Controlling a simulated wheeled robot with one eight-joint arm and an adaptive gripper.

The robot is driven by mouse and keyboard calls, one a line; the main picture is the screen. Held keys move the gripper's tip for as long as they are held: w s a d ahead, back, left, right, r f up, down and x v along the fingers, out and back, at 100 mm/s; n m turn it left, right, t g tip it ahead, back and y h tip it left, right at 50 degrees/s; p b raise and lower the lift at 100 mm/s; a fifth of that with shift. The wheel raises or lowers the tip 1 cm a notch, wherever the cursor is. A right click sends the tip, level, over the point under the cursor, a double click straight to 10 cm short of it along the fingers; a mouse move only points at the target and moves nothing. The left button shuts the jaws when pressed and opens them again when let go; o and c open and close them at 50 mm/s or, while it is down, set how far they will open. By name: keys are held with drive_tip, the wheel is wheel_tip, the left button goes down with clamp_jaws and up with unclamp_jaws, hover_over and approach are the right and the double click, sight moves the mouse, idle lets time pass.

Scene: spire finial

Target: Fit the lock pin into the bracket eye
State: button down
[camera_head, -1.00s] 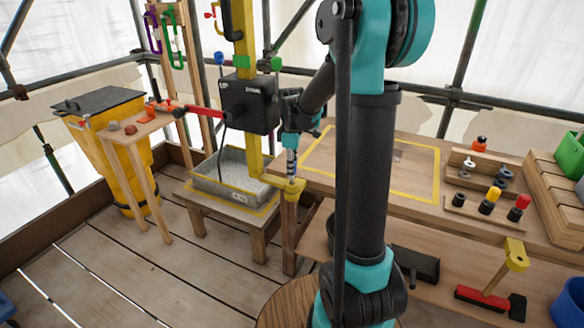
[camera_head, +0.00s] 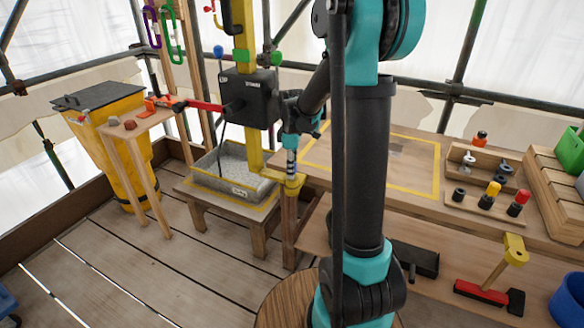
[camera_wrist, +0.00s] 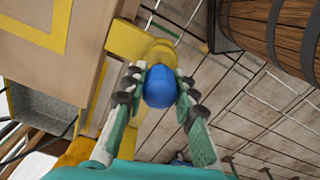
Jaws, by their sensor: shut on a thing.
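The lock pin shows as a blue rounded head (camera_wrist: 160,87) between my fingers in the wrist view. My gripper (camera_wrist: 158,95) is shut on it. In the head view my gripper (camera_head: 291,168) points down right above the yellow bracket (camera_head: 293,182) at the front left corner of the workbench. In the wrist view the yellow bracket arm (camera_wrist: 130,41) ends in a rounded part just beyond the blue head. The pin's shaft and the bracket's hole are hidden by the head, so I cannot tell whether the tip is inside the eye.
The workbench (camera_head: 418,205) lies to the right, with pin racks (camera_head: 480,203) on it. A grey tray (camera_head: 232,180) on a low stand and a yellow post with a black box (camera_head: 249,98) are close on the left. A barrel (camera_wrist: 275,30) shows in the wrist view.

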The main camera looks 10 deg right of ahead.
drive_tip(key=shift+f, duration=0.7)
drive_tip(key=c, duration=1.1)
unclamp_jaws()
drive_tip(key=shift+c, duration=0.2)
drive_tip(key=shift+r, duration=0.15)
drive_tip(key=shift+r, duration=3.6)
drive_tip(key=s+d+f+m+t, duration=0.1)
drive_tip(key=s+f+m, duration=0.2)
drive_tip(key=s, duration=0.4)
drive_tip(key=s+d+f+m+t, duration=0.1)
drive_tip(key=s+f+m, duration=0.2)
drive_tip(key=s+m, duration=0.3)
drive_tip(key=s+d+f+m+t, duration=0.2)
drive_tip(key=s+f+m, duration=0.1)
drive_tip(key=s, duration=0.6)
drive_tip(key=shift+m, duration=0.9)
